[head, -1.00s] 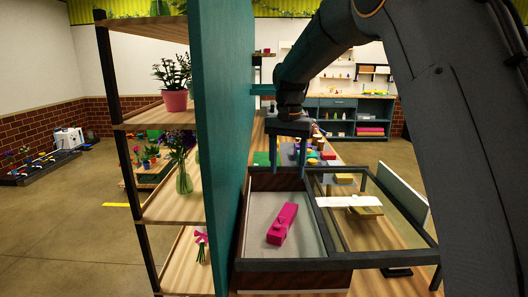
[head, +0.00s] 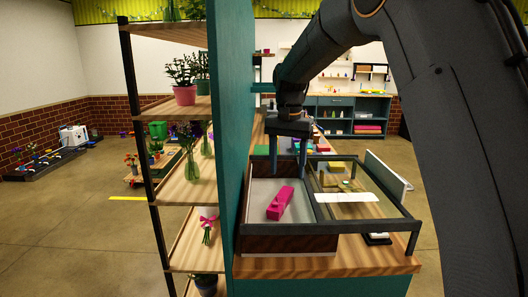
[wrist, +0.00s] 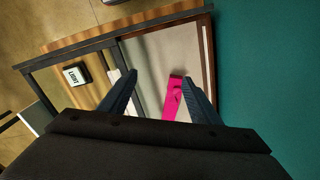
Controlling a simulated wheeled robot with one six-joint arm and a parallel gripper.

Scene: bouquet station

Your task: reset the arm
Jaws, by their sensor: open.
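My gripper (head: 288,160) hangs from my arm above the display case on the counter, its two fingers pointing down and apart, with nothing between them in the head view. In the wrist view my gripper (wrist: 158,100) also shows two spread fingers. A pink box (head: 280,203) with a small bow-like top lies in the grey-floored left bay of the case, below and in front of the fingers. In the wrist view the pink box (wrist: 172,97) appears beyond the fingertips, near the right finger.
The case's dark frame (head: 365,226) and glass-topped right bay stand beside the left bay. A tall teal panel (head: 231,130) rises close at the left, with wooden shelves (head: 190,190) of flowers behind it. A small "LIGHT" switch (wrist: 76,74) sits by the case.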

